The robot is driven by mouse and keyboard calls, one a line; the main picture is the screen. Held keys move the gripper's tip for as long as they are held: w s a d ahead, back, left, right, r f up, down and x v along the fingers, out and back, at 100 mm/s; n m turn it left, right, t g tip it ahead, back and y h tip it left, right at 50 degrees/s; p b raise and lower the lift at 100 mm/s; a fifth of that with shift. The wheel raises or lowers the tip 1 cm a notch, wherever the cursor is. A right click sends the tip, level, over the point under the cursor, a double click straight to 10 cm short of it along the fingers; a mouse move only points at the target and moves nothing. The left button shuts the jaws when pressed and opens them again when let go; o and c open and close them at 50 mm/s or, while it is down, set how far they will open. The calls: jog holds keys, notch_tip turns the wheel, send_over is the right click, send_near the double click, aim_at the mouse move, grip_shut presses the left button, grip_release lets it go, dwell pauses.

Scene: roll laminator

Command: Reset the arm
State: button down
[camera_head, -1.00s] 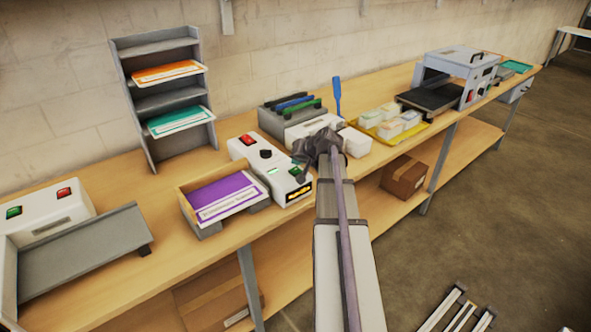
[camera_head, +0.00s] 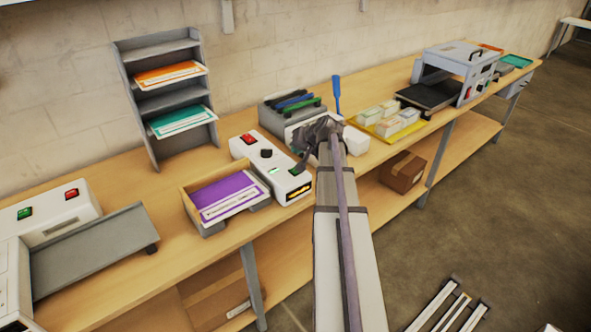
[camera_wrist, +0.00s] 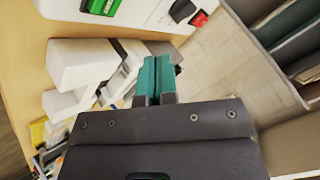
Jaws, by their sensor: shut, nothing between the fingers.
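My gripper shows in the wrist view (camera_wrist: 156,80), its two teal fingertips together and nothing between them. In the head view my arm reaches up from the bottom middle, and its dark wrist (camera_head: 318,137) is over the bench. The laminator (camera_head: 275,168), white with a red switch, a black knob and a lit display, stands just left of my wrist. Its tray holds a purple sheet (camera_head: 226,194). In the wrist view a white machine housing with a green and a red switch (camera_wrist: 200,18) lies beyond the fingertips. My arm hides part of the bench.
A grey shelf (camera_head: 155,101) with orange and teal sheets stands at the back. Right of my wrist are a white bin (camera_head: 354,140), a yellow tray (camera_head: 385,131) with small stacks, and a grey machine (camera_head: 462,72). A white machine with a grey tray (camera_head: 95,248) is at left.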

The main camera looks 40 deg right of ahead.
jog(key=s+a, duration=0.1)
jog(key=s+a+f+g, duration=0.1)
jog(key=s, duration=0.1)
jog(key=s+a+f+g, duration=0.1)
jog(key=shift+s+f+y, duration=0.1)
jog(key=shift+s+y, duration=0.1)
jog(key=shift+y, duration=0.1)
jog(key=s+a+f+n+g, duration=0.1)
jog(key=s+a+n+g, duration=0.1)
jog(key=a, duration=0.9)
jog(key=s+a+f+n+g, duration=0.1)
jog(key=s+a, duration=0.4)
jog(key=a, duration=0.7)
jog(key=s+a+f+n+g+h, duration=0.1)
jog(key=s+a+n+g, duration=0.3)
jog(key=a, duration=0.8)
jog(key=shift+s+a+n, duration=0.15)
jog(key=shift+n, duration=0.45)
